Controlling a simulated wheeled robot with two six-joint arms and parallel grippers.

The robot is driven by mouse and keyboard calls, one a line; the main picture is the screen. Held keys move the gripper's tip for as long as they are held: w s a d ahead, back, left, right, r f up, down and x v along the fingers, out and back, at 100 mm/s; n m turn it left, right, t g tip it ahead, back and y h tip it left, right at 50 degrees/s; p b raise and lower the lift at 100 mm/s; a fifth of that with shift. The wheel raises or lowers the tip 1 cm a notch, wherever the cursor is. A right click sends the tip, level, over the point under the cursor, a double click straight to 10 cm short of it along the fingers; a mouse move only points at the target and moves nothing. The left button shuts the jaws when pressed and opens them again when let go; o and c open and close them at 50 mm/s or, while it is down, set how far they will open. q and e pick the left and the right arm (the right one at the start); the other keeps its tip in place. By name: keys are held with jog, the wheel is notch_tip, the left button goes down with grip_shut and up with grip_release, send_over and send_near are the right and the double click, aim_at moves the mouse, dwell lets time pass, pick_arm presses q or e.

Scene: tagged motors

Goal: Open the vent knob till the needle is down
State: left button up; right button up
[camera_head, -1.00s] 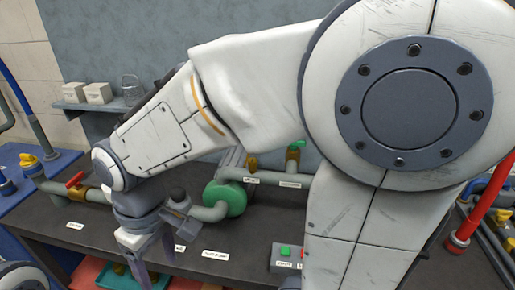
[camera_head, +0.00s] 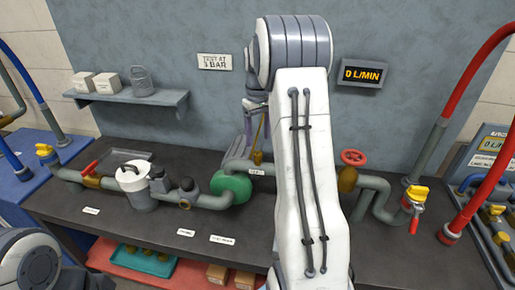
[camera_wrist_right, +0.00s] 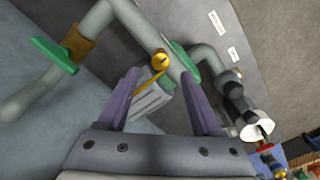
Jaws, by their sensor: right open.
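A small brass knob on a thin stem (camera_head: 258,156) stands on the grey pipe behind the bench's middle, above a small white label. It looks like the vent knob, but the label is too small to read surely. In the right wrist view the round brass knob (camera_wrist_right: 160,60) and its stem lie between and just beyond the two purple fingers. My right gripper (camera_head: 255,125) is open, pointing down over it; contact cannot be told. In the right wrist view, the open gripper (camera_wrist_right: 158,82) holds nothing clearly. No gauge needle can be made out. My left gripper is out of view.
A green round pump part (camera_head: 231,187) sits left of the knob. A red handwheel (camera_head: 353,157) is right of my arm. A wall display (camera_head: 362,73) reads 0 L/MIN. My right arm hides some piping.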

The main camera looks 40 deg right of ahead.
aim_at(258, 152)
notch_tip(258, 152, down, 6)
jog(key=shift+r+p, duration=0.1)
jog(key=shift+p, duration=0.3)
grip_shut()
